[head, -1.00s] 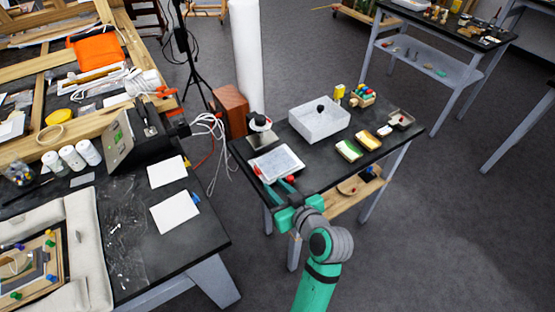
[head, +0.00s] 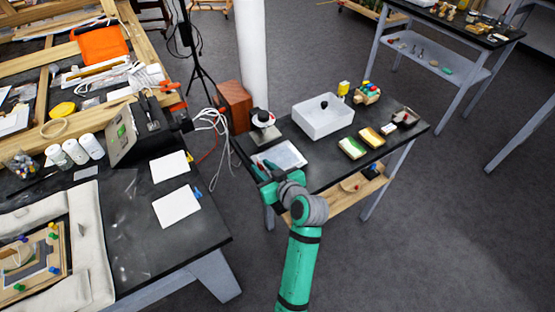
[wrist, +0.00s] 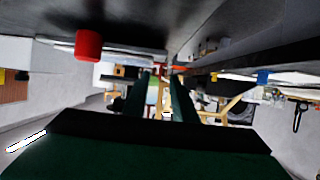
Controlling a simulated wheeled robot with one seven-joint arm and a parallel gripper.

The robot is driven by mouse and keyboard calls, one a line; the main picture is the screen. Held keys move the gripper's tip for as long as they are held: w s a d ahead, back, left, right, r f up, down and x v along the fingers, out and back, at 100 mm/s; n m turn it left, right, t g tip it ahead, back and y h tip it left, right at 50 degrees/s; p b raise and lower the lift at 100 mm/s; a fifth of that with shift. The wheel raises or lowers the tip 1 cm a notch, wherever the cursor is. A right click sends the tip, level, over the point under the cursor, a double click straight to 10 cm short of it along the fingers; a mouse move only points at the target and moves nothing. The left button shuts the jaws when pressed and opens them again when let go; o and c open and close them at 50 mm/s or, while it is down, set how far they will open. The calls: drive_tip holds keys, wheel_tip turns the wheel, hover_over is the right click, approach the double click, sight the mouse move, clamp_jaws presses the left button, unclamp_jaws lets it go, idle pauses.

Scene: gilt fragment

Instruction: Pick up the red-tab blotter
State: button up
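The red-tab blotter (head: 285,153) is a pale flat sheet lying at the near left corner of the small dark-topped table. My gripper (head: 263,170) is at its near left edge, and my wrist covers part of the near side. In the wrist view a red cylinder-shaped tab (wrist: 88,45) is close, left of the fingers, with a thin pale edge beside it. My gripper (wrist: 164,85) shows there with its two dark green fingers apart and background between them. I cannot tell whether a finger touches the blotter.
A white bin (head: 323,118), two sponge-like blocks (head: 352,148) and small items fill the table's right part. The left bench (head: 140,220) holds two white sheets, one blue-tabbed (head: 177,207).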

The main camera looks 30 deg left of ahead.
drive_tip(key=shift+w+a+f, duration=0.25)
drive_tip(key=shift+w+a, duration=0.1)
drive_tip(key=shift+a, duration=0.25)
drive_tip(key=shift+c, duration=0.6)
clamp_jaws()
